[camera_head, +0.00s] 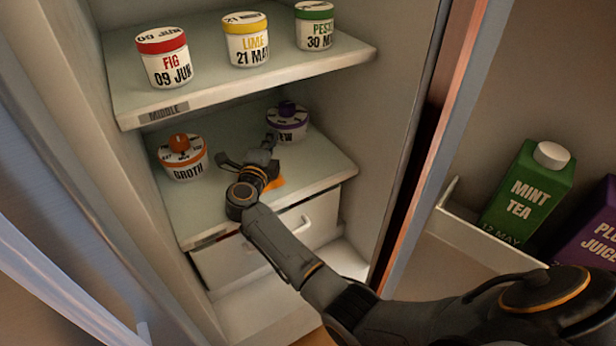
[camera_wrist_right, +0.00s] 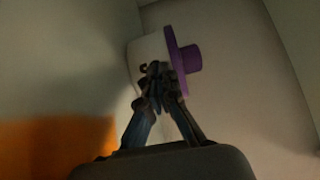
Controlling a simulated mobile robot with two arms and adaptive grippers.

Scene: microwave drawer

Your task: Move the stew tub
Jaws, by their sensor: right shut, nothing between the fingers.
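The stew tub (camera_head: 290,122) is white with a purple lid and knob. It stands at the back right of the lower fridge shelf, and part of its label is hidden by my gripper. My right gripper (camera_head: 268,143) is just in front of it, shut and empty. In the right wrist view the tub (camera_wrist_right: 148,55) and its purple lid (camera_wrist_right: 178,60) show beyond the closed fingertips (camera_wrist_right: 158,75). I cannot tell whether the fingertips touch the tub. My left gripper is not in view.
A broth tub (camera_head: 183,158) with an orange lid stands left on the same lower shelf (camera_head: 205,215). The middle shelf (camera_head: 205,95) above holds fig, lime and pesto tubs. A white drawer (camera_head: 305,222) is below. The door at right holds a mint tea carton (camera_head: 527,195) and a purple juice carton.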

